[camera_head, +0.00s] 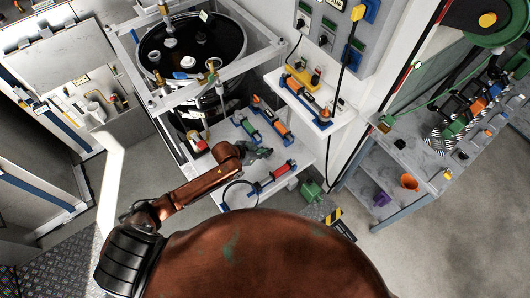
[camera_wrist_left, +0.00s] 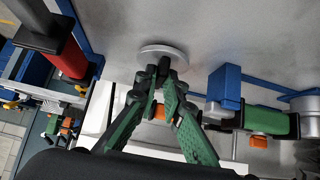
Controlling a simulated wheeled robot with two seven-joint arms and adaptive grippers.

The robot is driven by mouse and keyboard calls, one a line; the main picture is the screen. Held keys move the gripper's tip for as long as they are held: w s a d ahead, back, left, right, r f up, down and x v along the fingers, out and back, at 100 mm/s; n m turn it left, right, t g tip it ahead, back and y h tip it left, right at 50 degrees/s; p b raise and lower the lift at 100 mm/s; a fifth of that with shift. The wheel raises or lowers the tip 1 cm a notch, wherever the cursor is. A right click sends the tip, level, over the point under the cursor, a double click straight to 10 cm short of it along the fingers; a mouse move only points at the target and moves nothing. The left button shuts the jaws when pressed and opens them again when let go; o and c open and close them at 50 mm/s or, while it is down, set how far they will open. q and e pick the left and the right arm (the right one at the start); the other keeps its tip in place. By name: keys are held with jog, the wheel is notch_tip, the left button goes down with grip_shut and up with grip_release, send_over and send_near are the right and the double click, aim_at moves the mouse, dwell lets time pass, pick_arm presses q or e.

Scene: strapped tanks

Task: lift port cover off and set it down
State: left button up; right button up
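The port cover (camera_wrist_left: 173,50) looks like a pale round disc with a dark knob, seen in the left wrist view. My left gripper (camera_wrist_left: 164,76) has its green-sided fingers drawn together around the knob. In the head view my left gripper (camera_head: 260,152) is over the grey shelf (camera_head: 225,147) beside the tank; the cover cannot be made out there. The disc is over or on the shelf's grey surface; I cannot tell if it touches. The black-topped tank (camera_head: 222,38) stands inside a pale frame, with several fittings on top. My right gripper is not in view.
On the shelf, a blue-and-orange tool (camera_head: 268,119) lies behind the gripper and a red-handled tool (camera_head: 277,173) lies in front. A blue block (camera_wrist_left: 224,84) and a green body (camera_wrist_left: 262,122) are close right of the fingers. Bare shelf surface lies beyond the disc.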

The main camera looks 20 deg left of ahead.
pick_arm(q)
jog(key=o, duration=0.6)
jog(key=shift+c, duration=0.2)
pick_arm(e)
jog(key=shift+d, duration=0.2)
pick_arm(q)
jog(key=v, duration=1.2)
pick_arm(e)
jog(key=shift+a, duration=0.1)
